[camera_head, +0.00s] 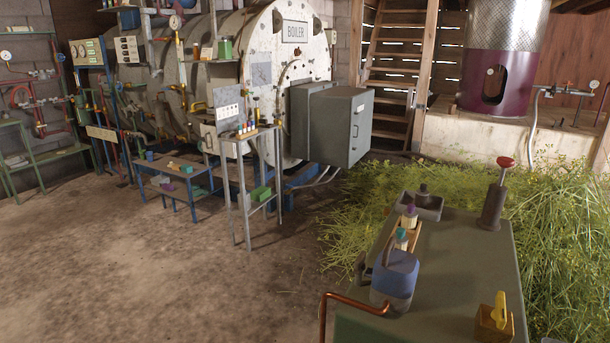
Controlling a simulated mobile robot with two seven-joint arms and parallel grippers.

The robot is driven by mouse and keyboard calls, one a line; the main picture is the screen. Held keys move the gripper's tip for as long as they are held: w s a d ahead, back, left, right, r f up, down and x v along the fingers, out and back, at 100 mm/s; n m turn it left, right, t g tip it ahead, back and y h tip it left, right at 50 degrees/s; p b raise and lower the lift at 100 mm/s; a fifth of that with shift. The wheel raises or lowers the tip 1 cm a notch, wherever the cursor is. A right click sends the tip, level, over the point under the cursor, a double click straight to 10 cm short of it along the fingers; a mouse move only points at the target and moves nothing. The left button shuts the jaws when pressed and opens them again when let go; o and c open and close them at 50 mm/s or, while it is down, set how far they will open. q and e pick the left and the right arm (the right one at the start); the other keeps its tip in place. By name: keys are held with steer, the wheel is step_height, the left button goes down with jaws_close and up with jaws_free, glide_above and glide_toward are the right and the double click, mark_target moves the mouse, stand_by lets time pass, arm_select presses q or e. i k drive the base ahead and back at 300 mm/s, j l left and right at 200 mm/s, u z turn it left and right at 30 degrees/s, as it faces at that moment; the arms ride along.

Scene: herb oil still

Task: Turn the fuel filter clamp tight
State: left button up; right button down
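I cannot make out a fuel filter or its clamp for certain in the head view. The large pale boiler (262,55) stands at the back, with a grey box (342,122) on its front. Small valves and fittings along the boiler's left side are too small to tell apart. Neither of my grippers is in view.
A green-grey table (455,265) at front right bears a blue-topped canister (397,275), a red-knobbed post (493,205) and a yellow-handled block (494,322). A metal stand (247,190) and blue bench (178,178) stand before the boiler. Cut herbs (555,215) lie right. The dirt floor (130,270) is clear at left.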

mark_target(360, 266)
steer(key=k+l, duration=0.4)
steer(key=l, duration=0.25)
steer(key=k+l, duration=0.2)
steer(key=l+z, duration=0.05)
steer(key=l, duration=0.05)
